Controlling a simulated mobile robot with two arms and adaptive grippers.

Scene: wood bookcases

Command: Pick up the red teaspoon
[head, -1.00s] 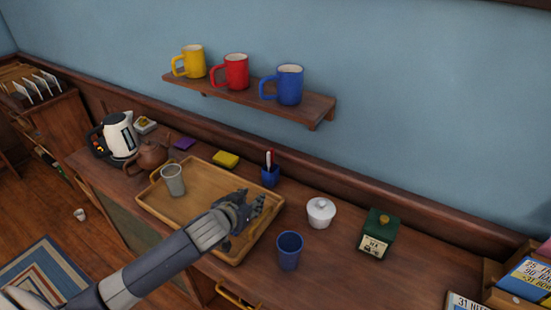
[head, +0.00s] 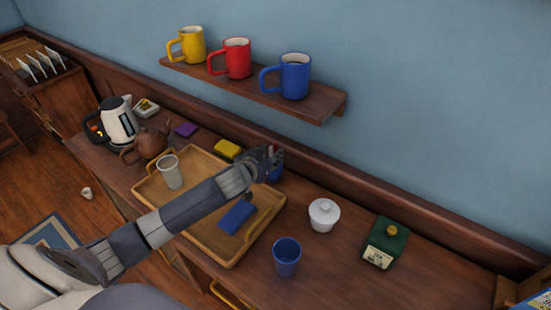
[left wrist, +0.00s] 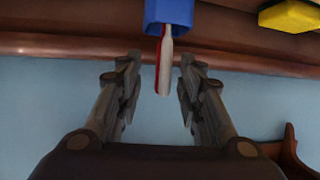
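The red teaspoon (left wrist: 158,64) shows in the left wrist view as a thin red strip along a white utensil (left wrist: 165,75), which covers most of it. Both stick out of the blue holder (left wrist: 168,14), which also shows partly hidden behind my left gripper in the head view (head: 277,175). My left gripper (left wrist: 159,70) is open. Its fingers stand either side of the utensils, with a gap on both sides. In the head view my left gripper (head: 270,157) is at the holder, and the teaspoon cannot be made out there. My right gripper is not in view.
The wooden tray (head: 191,222) lies under my left arm with a grey cup (head: 170,173) and a blue block (head: 237,217). A yellow sponge (head: 227,149) is left of the holder. A white sugar bowl (head: 323,216) and a blue cup (head: 287,258) stand right. The mug shelf (head: 230,91) is above.

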